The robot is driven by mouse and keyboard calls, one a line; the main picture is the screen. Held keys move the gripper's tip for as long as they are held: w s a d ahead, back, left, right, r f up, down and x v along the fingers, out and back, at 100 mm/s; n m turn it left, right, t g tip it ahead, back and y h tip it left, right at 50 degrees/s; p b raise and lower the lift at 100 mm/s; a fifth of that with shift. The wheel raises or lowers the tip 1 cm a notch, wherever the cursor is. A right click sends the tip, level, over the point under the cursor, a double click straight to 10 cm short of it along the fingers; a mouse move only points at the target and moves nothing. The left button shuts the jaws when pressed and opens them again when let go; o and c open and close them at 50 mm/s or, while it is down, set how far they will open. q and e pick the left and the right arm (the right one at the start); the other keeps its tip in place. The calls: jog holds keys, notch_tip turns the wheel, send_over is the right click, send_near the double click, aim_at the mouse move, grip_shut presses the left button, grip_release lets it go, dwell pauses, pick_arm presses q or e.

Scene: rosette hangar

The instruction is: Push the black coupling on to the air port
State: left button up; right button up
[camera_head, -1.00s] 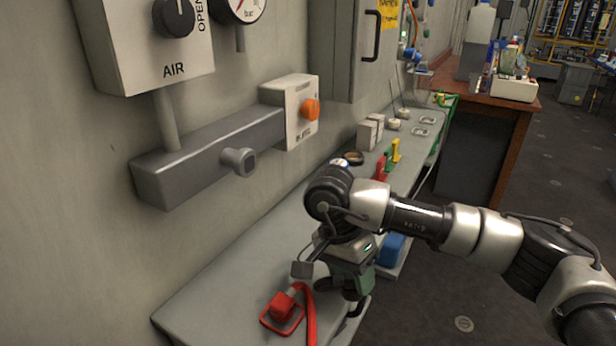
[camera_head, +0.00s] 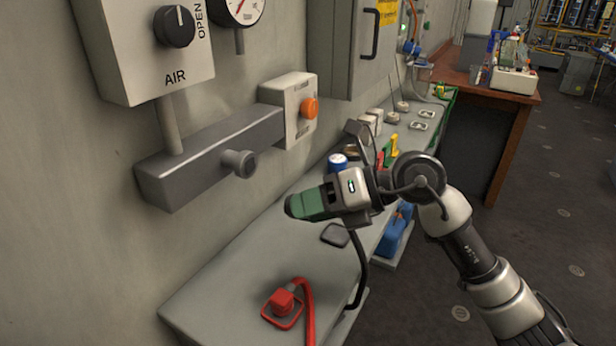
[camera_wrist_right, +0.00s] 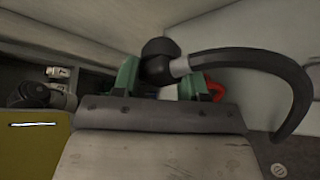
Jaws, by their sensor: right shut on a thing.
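The air port (camera_head: 240,163) is a grey round stub on the front of the dark grey manifold block (camera_head: 205,155) on the wall, under the AIR valve box. My right gripper (camera_head: 300,205) is right of and below the port, above the bench, with its green fingers pointing left. It is shut on the black coupling (camera_wrist_right: 158,60), whose dark round body shows between the green fingers in the right wrist view. The left gripper is not in view.
A red coupling (camera_head: 282,301) with a red hose sits on the bench (camera_head: 235,275). A black square mark (camera_head: 335,235) on the bench is empty. An orange button (camera_head: 309,108) juts out right of the port. A blue-capped item (camera_head: 338,161) stands behind the gripper.

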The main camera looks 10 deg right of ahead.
jog(key=r+t, duration=0.1)
jog(key=r+m+t, duration=0.1)
jog(key=r+t+y, duration=0.1)
jog(key=r, duration=0.1)
jog(key=shift+w+a, duration=0.3)
jog(key=shift+w+a, duration=0.1)
jog(key=shift+w+a+f+p, duration=0.1)
jog(key=shift+w+a+p, duration=0.05)
jog(key=shift+w+a, duration=0.5)
jog(key=shift+w+a+r+p, duration=0.1)
jog(key=shift+w+a, duration=0.35)
jog(key=shift+a, duration=0.4)
jog(key=shift+w+a+f+p, duration=0.1)
jog(key=shift+w+a+p, duration=0.05)
jog(key=shift+w+a, duration=0.5)
jog(key=shift+s+a+p, duration=0.1)
jog(key=shift+p, duration=0.2)
dwell(0.5)
jog(key=shift+w+a, duration=0.25)
jog(key=shift+a, duration=0.1)
dwell(0.4)
jog(key=o, duration=1)
jog(key=shift+c, duration=0.2)
jog(key=shift+d, duration=0.1)
